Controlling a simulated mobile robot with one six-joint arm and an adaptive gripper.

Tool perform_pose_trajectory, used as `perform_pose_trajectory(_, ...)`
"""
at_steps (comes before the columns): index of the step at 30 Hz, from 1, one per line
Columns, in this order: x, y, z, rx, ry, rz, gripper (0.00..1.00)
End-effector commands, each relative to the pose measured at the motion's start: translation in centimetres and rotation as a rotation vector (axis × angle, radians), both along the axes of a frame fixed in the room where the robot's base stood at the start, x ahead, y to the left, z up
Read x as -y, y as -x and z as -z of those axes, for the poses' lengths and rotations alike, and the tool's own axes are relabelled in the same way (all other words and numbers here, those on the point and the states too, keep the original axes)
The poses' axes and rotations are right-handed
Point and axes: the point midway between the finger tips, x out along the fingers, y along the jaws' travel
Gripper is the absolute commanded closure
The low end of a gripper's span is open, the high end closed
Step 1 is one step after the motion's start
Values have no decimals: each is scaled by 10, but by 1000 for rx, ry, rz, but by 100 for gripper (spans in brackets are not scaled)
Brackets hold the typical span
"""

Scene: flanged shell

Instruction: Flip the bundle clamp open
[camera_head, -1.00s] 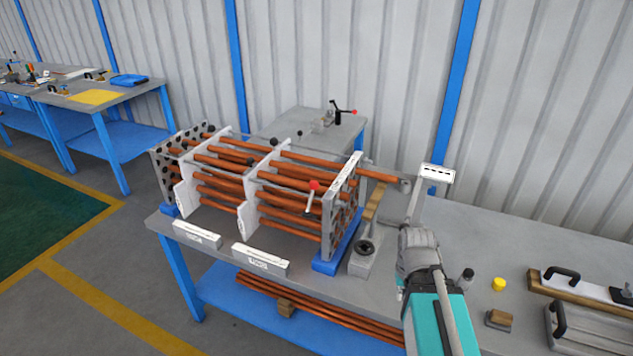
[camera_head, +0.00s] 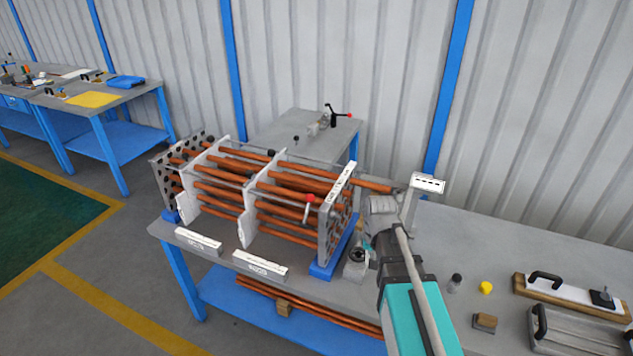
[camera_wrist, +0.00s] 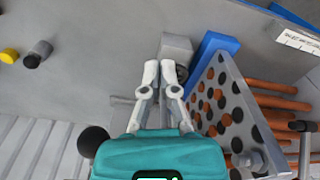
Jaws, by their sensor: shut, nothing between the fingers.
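The tube bundle of copper-coloured tubes (camera_head: 286,188) lies in upright plates on the bench. A small lever with a red knob (camera_head: 309,200), which looks like the bundle clamp, stands at its near right side; I cannot tell its lock state. The perforated end plate (camera_head: 338,210) also shows right of my fingers in the wrist view (camera_wrist: 226,112). My gripper (camera_wrist: 160,74) is shut and empty, its fingertips over a grey block (camera_wrist: 176,46) beside the plate, apart from the lever. In the head view my wrist and arm hide the fingertips.
A white sign on a post (camera_head: 427,184) stands close behind my wrist. A blue support (camera_head: 322,270) sits under the end plate. Two white labels (camera_head: 260,263) line the front edge.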

Motion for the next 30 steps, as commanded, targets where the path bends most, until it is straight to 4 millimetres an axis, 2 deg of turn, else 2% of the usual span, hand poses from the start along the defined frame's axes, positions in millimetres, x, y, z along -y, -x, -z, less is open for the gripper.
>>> perform_pose_trajectory(1, -8, -15, -21, 4, -3, 5, 100)
perform_pose_trajectory(11, -60, -75, -84, 29, -21, 59, 100)
perform_pose_trajectory(21, -121, -132, -149, 52, -46, 113, 100)
perform_pose_trajectory(25, -142, -148, -167, 58, -54, 131, 100)
perform_pose_trajectory(30, -159, -160, -181, 63, -63, 147, 100)
